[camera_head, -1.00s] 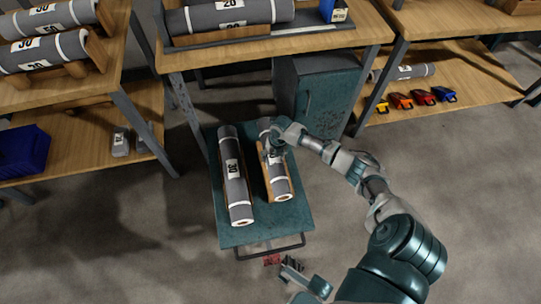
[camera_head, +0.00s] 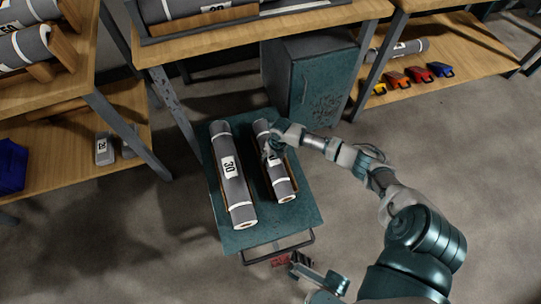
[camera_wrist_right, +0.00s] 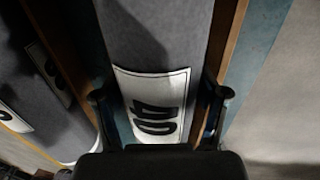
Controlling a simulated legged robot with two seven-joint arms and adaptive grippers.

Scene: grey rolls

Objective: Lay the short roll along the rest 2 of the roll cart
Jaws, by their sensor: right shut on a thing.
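Whether the roll's underside fully touches the rest is hidden. A grey and teal part at the bottom of the head view may be my left gripper; its jaws are unclear.
A longer roll labelled 30 (camera_head: 229,168) lies beside the short one on the cart's left. A teal cabinet (camera_head: 315,85) stands behind the cart. Wooden shelves with rolls (camera_head: 215,15) line the back and left. Open floor lies to the right.

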